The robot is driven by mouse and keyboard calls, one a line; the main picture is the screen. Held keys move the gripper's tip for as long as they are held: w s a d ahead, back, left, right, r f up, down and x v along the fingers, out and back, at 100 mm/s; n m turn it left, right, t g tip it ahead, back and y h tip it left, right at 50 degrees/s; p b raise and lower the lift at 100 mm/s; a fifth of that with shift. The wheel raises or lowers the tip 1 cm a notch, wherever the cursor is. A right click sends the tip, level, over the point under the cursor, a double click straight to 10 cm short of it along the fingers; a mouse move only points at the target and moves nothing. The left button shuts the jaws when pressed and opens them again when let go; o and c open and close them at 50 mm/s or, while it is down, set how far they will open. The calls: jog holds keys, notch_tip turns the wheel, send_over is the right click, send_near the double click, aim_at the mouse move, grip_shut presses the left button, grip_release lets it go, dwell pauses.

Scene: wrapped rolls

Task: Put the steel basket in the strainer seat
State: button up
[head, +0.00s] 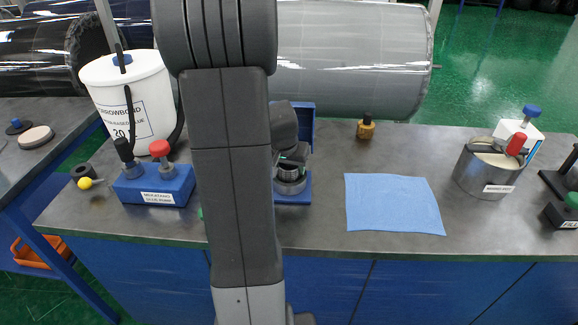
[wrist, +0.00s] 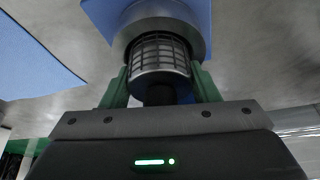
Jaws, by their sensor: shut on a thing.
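The steel basket (wrist: 158,56), a slotted metal cylinder, sits between the green fingers of my gripper (wrist: 160,82), which is shut on it. In the head view, my gripper (head: 294,158) points down over the blue stand (head: 300,197), with the basket (head: 289,168) under it. The strainer seat (wrist: 196,24) is a round steel ring on the blue stand. It also shows in the head view (head: 290,187), directly below the basket. The basket's far end meets or overlaps the ring in the wrist view. I cannot tell how deep it sits. My arm hides part of the stand.
A blue cloth (head: 393,204) lies right of the stand, with a small amber bottle (head: 366,126) behind. A blue block with knobs (head: 154,186) and a white bucket (head: 130,100) stand left. A steel pot (head: 487,171) stands right. A large wrapped roll (head: 350,55) lies behind the bench.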

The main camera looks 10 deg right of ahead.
jog(key=shift+f, duration=0.1)
jog(key=o, duration=0.8)
jog(key=shift+s, duration=0.1)
jog(key=shift+r+p, duration=0.55)
jog(key=shift+p, duration=0.15)
jog(key=v, duration=1.2)
